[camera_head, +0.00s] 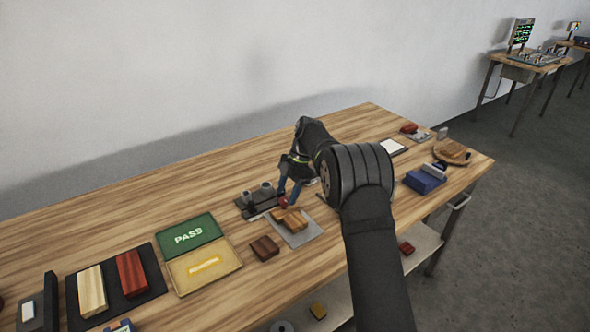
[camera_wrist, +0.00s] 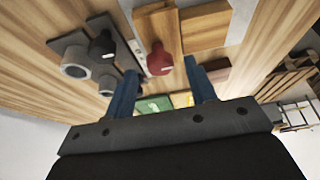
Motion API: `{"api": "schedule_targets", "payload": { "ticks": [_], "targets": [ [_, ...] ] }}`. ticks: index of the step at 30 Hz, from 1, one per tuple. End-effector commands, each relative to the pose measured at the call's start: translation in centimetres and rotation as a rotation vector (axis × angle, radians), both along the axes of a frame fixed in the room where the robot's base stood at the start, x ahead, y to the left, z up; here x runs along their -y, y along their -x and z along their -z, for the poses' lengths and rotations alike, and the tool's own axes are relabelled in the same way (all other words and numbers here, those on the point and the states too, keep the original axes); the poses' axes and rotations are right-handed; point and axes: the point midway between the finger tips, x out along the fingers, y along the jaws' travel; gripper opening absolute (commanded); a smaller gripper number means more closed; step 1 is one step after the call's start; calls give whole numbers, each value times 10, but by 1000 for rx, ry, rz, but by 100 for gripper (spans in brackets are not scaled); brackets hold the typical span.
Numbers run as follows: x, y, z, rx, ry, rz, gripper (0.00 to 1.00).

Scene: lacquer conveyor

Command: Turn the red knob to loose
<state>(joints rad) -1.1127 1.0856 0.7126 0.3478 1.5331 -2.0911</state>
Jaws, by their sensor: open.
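The red knob (camera_head: 284,203) sits at the right side of a dark fixture (camera_head: 247,209) in the head view, partly hidden by my fingers. In the wrist view the red knob (camera_wrist: 159,60) is large and rounded, beside a grey strip with a small pale mark. Its turn setting cannot be read. My gripper (camera_head: 288,196) is open, with its two blue fingers pointing down at the knob. In the wrist view the gripper (camera_wrist: 160,68) has one finger to each side of the knob, with visible gaps.
Two grey cylinders (camera_head: 258,192) stand on the fixture. Wooden blocks (camera_head: 290,219) lie on a grey plate just in front of the knob. A dark brown block (camera_head: 265,248) and the green PASS panel (camera_head: 189,237) are to the left. The table behind the fixture is bare.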

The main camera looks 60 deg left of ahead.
Motion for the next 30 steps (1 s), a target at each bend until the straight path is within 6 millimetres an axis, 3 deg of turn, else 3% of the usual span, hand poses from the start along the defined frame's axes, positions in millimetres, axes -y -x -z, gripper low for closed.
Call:
{"api": "schedule_targets", "payload": {
  "ticks": [10,18,30],
  "targets": [
    [-1,-31,-74,3,-4,2,51],
    [-1,-51,-120,2,-2,2,51],
    [-1,-62,-148,1,-1,1,51]
  ]
}}
